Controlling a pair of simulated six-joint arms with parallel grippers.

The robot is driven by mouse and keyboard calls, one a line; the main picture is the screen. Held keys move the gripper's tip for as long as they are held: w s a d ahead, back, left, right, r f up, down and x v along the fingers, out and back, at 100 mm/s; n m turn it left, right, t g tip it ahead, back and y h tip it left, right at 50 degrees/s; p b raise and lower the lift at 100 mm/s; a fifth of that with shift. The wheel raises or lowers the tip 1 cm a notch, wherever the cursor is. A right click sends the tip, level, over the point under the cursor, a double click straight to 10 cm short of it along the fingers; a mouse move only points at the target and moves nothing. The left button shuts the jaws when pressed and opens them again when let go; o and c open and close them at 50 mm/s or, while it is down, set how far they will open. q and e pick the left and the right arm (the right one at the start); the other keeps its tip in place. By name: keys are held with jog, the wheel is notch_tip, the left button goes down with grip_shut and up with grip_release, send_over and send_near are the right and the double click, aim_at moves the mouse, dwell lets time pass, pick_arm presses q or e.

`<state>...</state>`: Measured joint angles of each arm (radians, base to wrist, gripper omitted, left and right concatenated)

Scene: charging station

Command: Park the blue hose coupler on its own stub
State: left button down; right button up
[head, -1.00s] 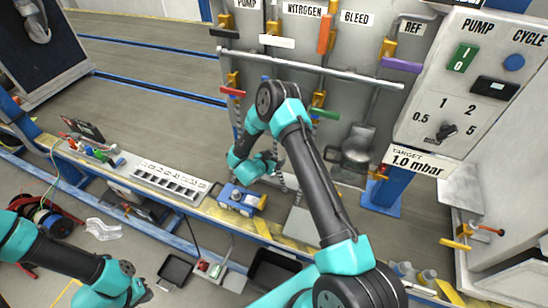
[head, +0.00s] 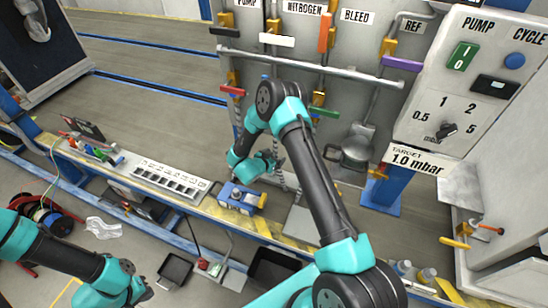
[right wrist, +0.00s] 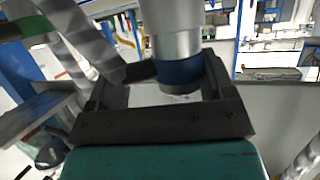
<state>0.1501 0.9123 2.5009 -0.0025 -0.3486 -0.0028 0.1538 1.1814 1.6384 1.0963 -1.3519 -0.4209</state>
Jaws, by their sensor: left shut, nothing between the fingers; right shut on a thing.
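The blue hose coupler shows in the right wrist view as a dark blue band (right wrist: 180,72) below a grey metal cylinder (right wrist: 172,22). My right gripper (right wrist: 172,88) is shut around it, with one finger on each side. In the head view my right gripper (head: 272,160) is in front of the manifold panel, above the bench, and the coupler is too small to make out there. I cannot tell which part is its own stub, or whether the coupler touches it. My left gripper (head: 141,294) is shut and empty at the lower left, away from the bench.
Corrugated metal hoses (right wrist: 88,40) hang close to my right gripper. A blue box (head: 238,200) and a white slotted tray (head: 170,180) lie on the bench. A metal pan (head: 357,150) hangs right of the arm. A control panel (head: 465,90) stands at right.

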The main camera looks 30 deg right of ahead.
jog(key=shift+f, duration=2.6)
dwell(0.5)
jog(key=o, duration=1)
notch_tip(320, 180, up, 12)
jog(key=shift+w+f, duration=0.1)
jog(key=shift+w, duration=0.05)
jog(key=w+a+r+n+t+y, duration=0.1)
jog(key=a+r+n+t, duration=0.1)
jog(key=r, duration=0.3)
jog(key=w+a+r+n+t+y, duration=0.1)
jog(key=a+r+n+t, duration=0.1)
jog(key=r, duration=0.4)
jog(key=w+a+r+n+t+y, duration=0.1)
jog(key=a+r+y, duration=0.1)
jog(key=a+r, duration=0.2)
notch_tip(320, 180, up, 2)
jog(key=shift+w+r+n+t, duration=0.1)
jog(key=shift+w+n+t, duration=0.05)
jog(key=shift+n+t, duration=0.25)
